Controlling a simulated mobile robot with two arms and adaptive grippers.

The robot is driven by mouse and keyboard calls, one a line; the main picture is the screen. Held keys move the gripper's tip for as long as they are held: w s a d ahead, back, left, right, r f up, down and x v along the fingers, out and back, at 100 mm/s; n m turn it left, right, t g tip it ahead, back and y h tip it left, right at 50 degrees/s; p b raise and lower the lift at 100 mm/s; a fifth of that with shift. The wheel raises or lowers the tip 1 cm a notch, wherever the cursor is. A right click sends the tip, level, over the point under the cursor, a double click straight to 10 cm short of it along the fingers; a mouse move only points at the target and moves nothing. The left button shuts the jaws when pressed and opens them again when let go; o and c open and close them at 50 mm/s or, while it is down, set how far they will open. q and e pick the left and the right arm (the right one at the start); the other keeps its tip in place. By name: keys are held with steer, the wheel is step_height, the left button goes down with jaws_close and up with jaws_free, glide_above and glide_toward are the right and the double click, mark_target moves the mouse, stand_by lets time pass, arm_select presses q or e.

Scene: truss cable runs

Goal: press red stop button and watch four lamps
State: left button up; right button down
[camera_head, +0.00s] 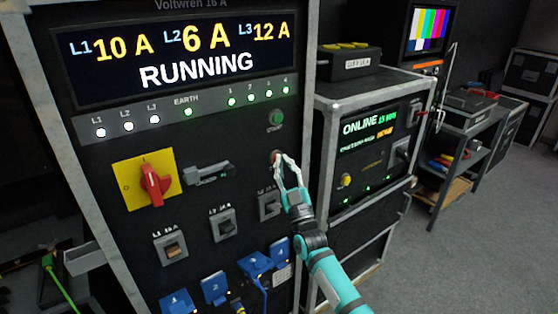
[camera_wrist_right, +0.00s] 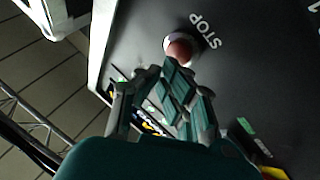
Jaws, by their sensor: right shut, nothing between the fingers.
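The red stop button (camera_wrist_right: 181,48) sits in a pale ring on the black panel, with STOP printed beside it. In the head view the red button (camera_head: 276,155) is partly hidden by my right gripper (camera_head: 284,160). That gripper is shut and empty, its fingertips (camera_wrist_right: 172,72) close to the button; I cannot tell if they touch it. The four numbered lamps (camera_head: 259,97) are lit green in a row. The display (camera_head: 185,55) reads RUNNING, with L1 10 A, L2 6 A and L3 12 A. My left gripper is not in view.
Lamps L1 to L3 (camera_head: 127,127) glow white and the EARTH lamp (camera_head: 188,112) green. A green start button (camera_head: 276,117) is above my gripper. A red rotary switch (camera_head: 154,183) on yellow and blue sockets (camera_head: 214,289) share the panel. Another case (camera_head: 368,140) stands to the right.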

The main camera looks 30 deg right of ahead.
steer(key=shift+w, duration=0.35)
steer(key=shift+s, duration=0.1)
stand_by(0.5)
steer(key=shift+s+p, duration=0.3)
steer(key=shift+s, duration=0.45)
steer(key=s+p, duration=0.1)
steer(key=s, duration=0.2)
steer(key=s+p, duration=0.1)
steer(key=s, duration=0.1)
steer(key=shift+d+p, duration=0.25)
steer(key=shift+p, duration=0.1)
steer(key=shift+f, duration=0.1)
stand_by(0.3)
